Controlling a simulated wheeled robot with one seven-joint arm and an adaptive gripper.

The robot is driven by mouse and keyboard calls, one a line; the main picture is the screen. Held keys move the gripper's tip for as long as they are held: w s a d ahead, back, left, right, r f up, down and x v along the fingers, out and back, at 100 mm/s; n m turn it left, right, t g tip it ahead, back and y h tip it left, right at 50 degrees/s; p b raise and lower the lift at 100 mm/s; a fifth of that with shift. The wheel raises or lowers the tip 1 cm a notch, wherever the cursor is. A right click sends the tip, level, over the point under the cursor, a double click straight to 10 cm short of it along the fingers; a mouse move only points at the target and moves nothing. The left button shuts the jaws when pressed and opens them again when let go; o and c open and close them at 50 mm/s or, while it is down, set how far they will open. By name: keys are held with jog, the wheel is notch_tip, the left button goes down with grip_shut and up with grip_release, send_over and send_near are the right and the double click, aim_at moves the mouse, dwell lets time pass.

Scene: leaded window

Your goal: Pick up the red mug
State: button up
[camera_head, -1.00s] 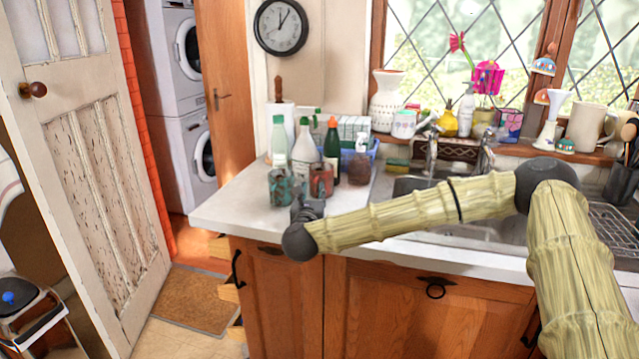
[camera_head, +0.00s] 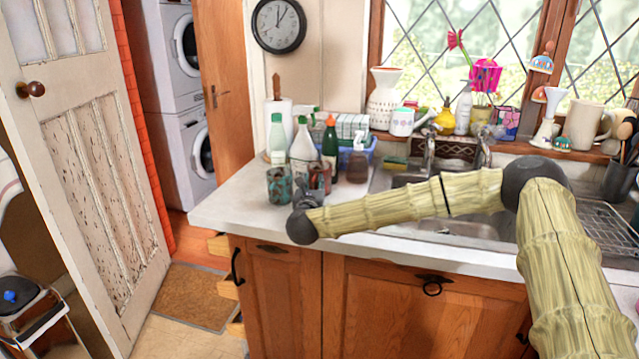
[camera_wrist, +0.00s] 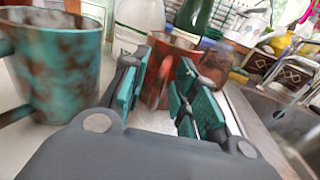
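The red mug (camera_head: 320,178), reddish-brown and worn, stands on the white counter. In the wrist view the red mug (camera_wrist: 174,62) is straight ahead, between and just beyond the fingers, its lower part partly hidden by them. My gripper (camera_head: 306,192) is at the counter's front part, close in front of the mug. In the wrist view my gripper (camera_wrist: 160,88) is open, its teal-padded fingers apart. A teal, rust-patched mug (camera_head: 279,184) stands just left of the red one; this teal mug (camera_wrist: 58,65) also fills the left of the wrist view.
Bottles crowd behind the mugs: a white one (camera_head: 303,153), a dark green one (camera_head: 330,148) and a brown soap dispenser (camera_head: 357,164). The sink (camera_head: 470,228) lies to the right. The counter's left end (camera_head: 232,208) is clear.

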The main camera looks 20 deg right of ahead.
grip_shut()
jog(key=shift+r, duration=0.1)
notch_tip(320, 180, up, 18)
jog(key=b, duration=0.1)
jog(key=shift+b, duration=0.35)
